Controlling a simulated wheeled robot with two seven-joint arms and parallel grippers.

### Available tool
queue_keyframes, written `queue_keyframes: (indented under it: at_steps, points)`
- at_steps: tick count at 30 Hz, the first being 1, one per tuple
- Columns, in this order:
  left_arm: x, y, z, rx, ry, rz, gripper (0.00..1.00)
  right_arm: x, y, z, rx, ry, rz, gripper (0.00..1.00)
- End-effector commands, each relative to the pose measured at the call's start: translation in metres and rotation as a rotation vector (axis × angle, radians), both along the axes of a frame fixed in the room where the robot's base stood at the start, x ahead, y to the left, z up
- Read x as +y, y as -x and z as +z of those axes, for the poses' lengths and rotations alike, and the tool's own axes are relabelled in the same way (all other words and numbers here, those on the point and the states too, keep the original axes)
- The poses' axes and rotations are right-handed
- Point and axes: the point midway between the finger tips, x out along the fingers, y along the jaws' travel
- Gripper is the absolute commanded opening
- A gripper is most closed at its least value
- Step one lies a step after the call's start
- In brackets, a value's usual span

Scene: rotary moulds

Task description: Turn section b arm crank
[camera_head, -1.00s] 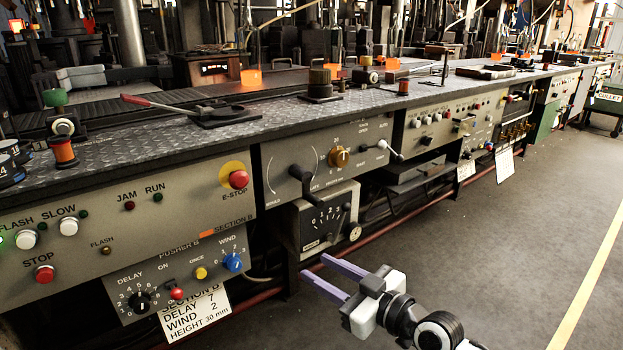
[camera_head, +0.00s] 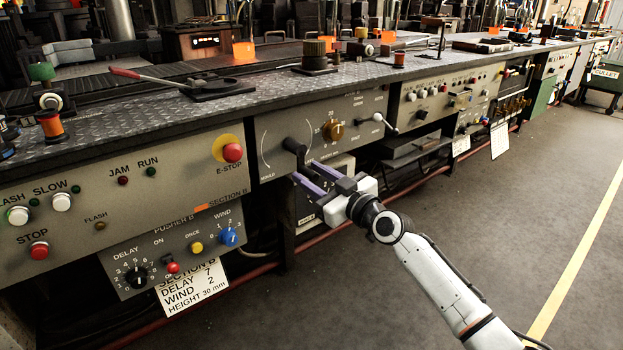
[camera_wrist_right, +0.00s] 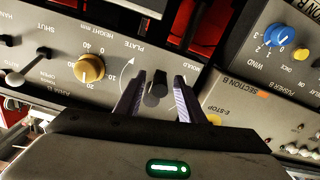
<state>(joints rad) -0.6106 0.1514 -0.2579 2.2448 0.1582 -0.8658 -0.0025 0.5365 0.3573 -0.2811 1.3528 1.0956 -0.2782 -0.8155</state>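The section B arm crank (camera_head: 293,147) is a black lever with a knob, on the grey arm panel (camera_head: 270,131) between the printed words MOULD and PLATE. In the right wrist view the black crank (camera_wrist_right: 156,88) shows end-on. My right gripper (camera_head: 305,170) is open, its two purple fingers pointing at the panel just below and right of the crank in the head view. In the right wrist view the crank appears between the fingers, with a gap on both sides. Contact cannot be told. My left gripper is in neither view.
A brass height knob (camera_head: 333,131) and a white-tipped shut/open lever (camera_head: 379,118) sit right of the crank. A red E-stop (camera_head: 232,153) is to its left. The pusher B panel (camera_head: 180,244) hangs lower left. The floor (camera_head: 500,200) in front is clear.

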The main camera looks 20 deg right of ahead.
Motion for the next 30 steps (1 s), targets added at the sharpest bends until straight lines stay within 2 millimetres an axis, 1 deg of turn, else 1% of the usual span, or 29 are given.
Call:
queue_keyframes:
  at_steps: [7,8,12,14,23,30]
  points:
    - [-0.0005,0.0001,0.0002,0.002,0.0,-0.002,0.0,0.0006,-0.0012,0.0004,0.0,0.0,0.001,0.36]
    - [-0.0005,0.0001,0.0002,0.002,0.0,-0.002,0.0,0.0006,-0.0012,0.0004,0.0,0.001,0.001,0.34]
    - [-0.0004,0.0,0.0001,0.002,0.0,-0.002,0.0,0.0005,-0.001,0.0003,0.0,0.0,0.0,0.1]
    - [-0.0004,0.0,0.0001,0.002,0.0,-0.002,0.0,0.0005,-0.001,0.0002,0.0,0.0,0.0,0.0]
    - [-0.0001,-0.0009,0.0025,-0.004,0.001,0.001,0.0,0.0015,-0.0004,0.0005,0.008,-0.023,0.0,0.0]
    - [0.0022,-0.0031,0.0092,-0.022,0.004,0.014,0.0,0.007,0.0018,0.0014,0.049,-0.132,0.001,0.0]
